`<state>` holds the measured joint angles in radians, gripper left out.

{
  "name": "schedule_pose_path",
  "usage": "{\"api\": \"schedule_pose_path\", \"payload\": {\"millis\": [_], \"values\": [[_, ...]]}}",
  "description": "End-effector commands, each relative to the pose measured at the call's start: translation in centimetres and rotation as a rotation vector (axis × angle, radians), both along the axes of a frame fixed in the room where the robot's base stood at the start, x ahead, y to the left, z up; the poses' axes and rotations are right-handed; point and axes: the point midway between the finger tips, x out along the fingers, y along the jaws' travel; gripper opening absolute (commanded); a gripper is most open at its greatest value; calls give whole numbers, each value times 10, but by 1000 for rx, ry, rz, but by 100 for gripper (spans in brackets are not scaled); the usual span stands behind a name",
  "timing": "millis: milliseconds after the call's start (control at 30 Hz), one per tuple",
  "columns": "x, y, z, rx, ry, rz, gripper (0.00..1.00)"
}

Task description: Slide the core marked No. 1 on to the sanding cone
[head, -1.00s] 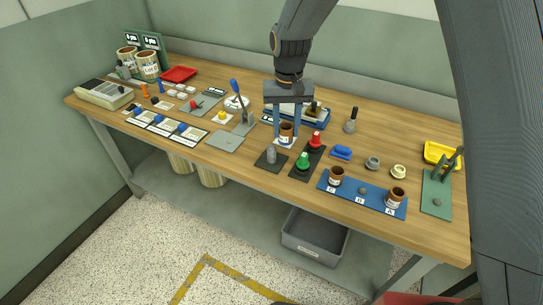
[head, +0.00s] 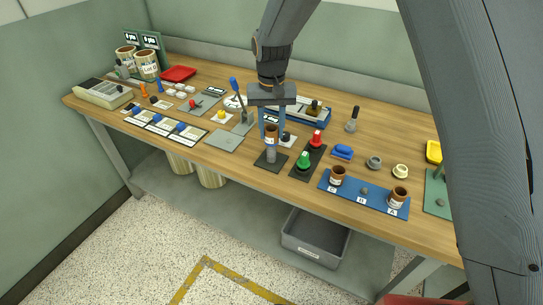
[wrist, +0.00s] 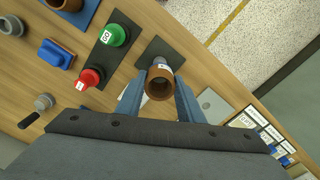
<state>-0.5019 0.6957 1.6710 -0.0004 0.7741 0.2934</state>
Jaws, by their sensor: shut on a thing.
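My gripper (head: 271,134) is shut on a brown core with a white label (head: 271,143); the label is too small to read. In the wrist view the core (wrist: 159,84) sits upright between the two blue fingers, and I look into its open top. The grey sanding cone (head: 271,157) stands on a dark plate (head: 262,163) directly below the core in the head view. The core's lower edge appears at or just above the cone's top; I cannot tell whether they touch.
Green (head: 304,161) and red (head: 316,139) buttons stand close to the right of the dark plate. A blue board (head: 365,203) holds two more brown cores, at C (head: 338,175) and A (head: 399,196). A flat grey plate (head: 225,140) lies to the left.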

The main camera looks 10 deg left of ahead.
Motion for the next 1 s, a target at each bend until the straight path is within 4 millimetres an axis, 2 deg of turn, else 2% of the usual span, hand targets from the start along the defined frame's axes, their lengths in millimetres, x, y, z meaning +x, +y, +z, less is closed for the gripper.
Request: {"api": "schedule_pose_path", "payload": {"millis": [367,1000], "values": [[0,0,-2,0,0,0,12],[0,0,-16,0,0,0,12]]}}
